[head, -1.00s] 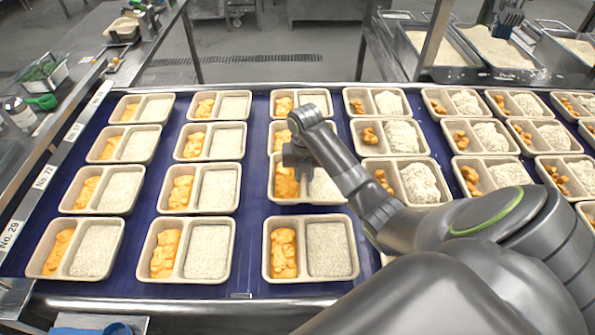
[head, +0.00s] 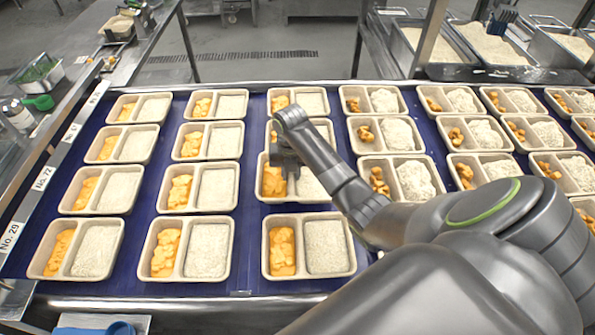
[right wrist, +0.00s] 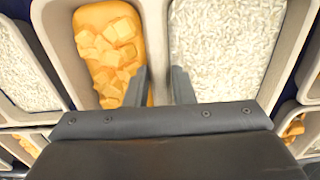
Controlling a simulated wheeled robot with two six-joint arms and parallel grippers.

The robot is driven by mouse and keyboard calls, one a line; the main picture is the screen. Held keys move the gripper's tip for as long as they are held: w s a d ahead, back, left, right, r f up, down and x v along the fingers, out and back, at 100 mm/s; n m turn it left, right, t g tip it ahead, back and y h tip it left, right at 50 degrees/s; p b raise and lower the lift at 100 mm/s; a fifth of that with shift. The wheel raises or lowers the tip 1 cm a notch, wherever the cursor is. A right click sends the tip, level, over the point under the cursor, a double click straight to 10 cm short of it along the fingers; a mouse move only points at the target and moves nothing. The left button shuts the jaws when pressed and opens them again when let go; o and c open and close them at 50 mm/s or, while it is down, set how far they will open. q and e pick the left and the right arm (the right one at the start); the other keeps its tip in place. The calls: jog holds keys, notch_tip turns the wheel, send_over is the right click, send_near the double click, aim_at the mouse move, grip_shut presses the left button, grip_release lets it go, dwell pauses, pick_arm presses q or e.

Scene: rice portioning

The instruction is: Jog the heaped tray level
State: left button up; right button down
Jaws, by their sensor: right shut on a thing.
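The tray (head: 300,200) in my right gripper is beige, with two compartments, in the third column from the left. Orange chunks in sauce (right wrist: 110,50) fill its left compartment. White rice (right wrist: 218,45) spreads across its right compartment and looks fairly even from above. My right gripper (head: 288,178) points down over the tray's middle. In the right wrist view its fingers (right wrist: 160,88) come down on either side of the divider (right wrist: 158,35) and are shut on it. My forearm and gripper hide part of the rice in the head view. My left gripper is out of view.
Filled trays stand in rows on the blue surface (head: 248,262). A tray (head: 310,277) sits close in front of the held one. To the right, trays hold mounded rice (head: 415,180). Rice bins (head: 490,45) stand at the back right.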

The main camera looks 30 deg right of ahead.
jog(key=shift+s+d+r+p, duration=0.2)
jog(key=shift+s+d+p, duration=0.15)
jog(key=shift+d, duration=0.15)
jog(key=shift+s+d+f, duration=0.1)
jog(key=shift+d, duration=0.15)
jog(key=shift+s+d, duration=0.1)
jog(key=shift+s, duration=0.05)
jog(key=shift+w+a+f+b, duration=0.1)
jog(key=shift+a+f+b, duration=0.05)
jog(key=shift+f+b, duration=0.15)
jog(key=shift+w+a+f+b, duration=0.1)
jog(key=shift+f+b, duration=0.05)
jog(key=shift+f, duration=0.25)
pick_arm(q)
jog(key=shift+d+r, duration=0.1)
pick_arm(e)
jog(key=shift+f, duration=0.3)
jog(key=shift+s+d+f, duration=0.1)
jog(key=shift+d+f, duration=0.05)
jog(key=shift+f, duration=0.5)
jog(key=shift+f, duration=0.1)
